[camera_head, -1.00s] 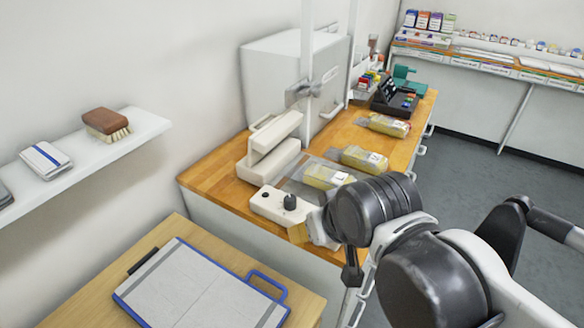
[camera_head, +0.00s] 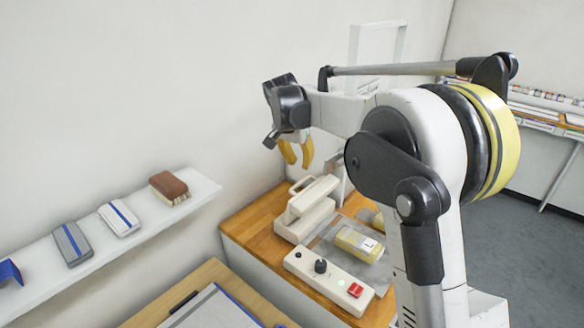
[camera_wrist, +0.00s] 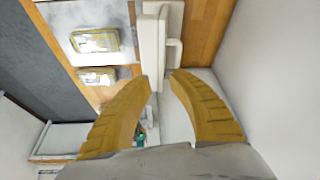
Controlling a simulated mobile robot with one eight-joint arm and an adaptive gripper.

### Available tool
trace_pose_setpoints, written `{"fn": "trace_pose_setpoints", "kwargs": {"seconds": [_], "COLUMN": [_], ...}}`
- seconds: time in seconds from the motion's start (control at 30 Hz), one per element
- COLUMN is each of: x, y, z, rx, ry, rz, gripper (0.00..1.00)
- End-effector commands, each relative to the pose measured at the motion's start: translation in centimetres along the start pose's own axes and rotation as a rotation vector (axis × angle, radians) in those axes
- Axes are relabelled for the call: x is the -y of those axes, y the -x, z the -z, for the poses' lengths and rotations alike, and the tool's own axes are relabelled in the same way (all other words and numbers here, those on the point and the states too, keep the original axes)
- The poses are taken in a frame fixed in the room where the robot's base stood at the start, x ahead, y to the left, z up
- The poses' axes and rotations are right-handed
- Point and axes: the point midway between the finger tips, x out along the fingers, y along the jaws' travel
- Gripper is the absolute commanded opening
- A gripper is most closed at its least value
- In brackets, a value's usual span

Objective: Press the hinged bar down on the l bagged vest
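The sealer's hinged bar (camera_head: 312,198) is pale and tilted up over its white base (camera_head: 304,222). The bagged vest (camera_head: 358,244), yellow in clear film with an "L" label, lies beside the base, with its flat film edge towards it. My gripper (camera_head: 298,166) is above and behind the bar, yellow fingers pointing down, apart and empty. In the wrist view, my gripper (camera_wrist: 160,76) has its fingertips apart with the pale bar (camera_wrist: 153,40) just beyond them. A bagged vest (camera_wrist: 95,40) shows at upper left there.
Another bagged vest (camera_wrist: 97,76) lies further along the bench. My arm hides the bench's right part.

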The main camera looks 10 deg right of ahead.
Motion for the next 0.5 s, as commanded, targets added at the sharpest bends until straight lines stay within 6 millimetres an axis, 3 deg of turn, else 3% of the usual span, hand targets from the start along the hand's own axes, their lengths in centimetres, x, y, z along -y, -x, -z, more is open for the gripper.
{"fn": "trace_pose_setpoints", "kwargs": {"seconds": [0.03,0.2,0.5], "x": [1.4,4.2,5.3], "y": [-0.6,-4.0,-7.0], "z": [1.0,2.4,2.6], "rx": [0.001,-0.001,-0.007], "ry": [-0.030,-0.126,-0.181], "rz": [-0.018,-0.074,-0.106], "gripper": [0.23,0.23,0.23]}}
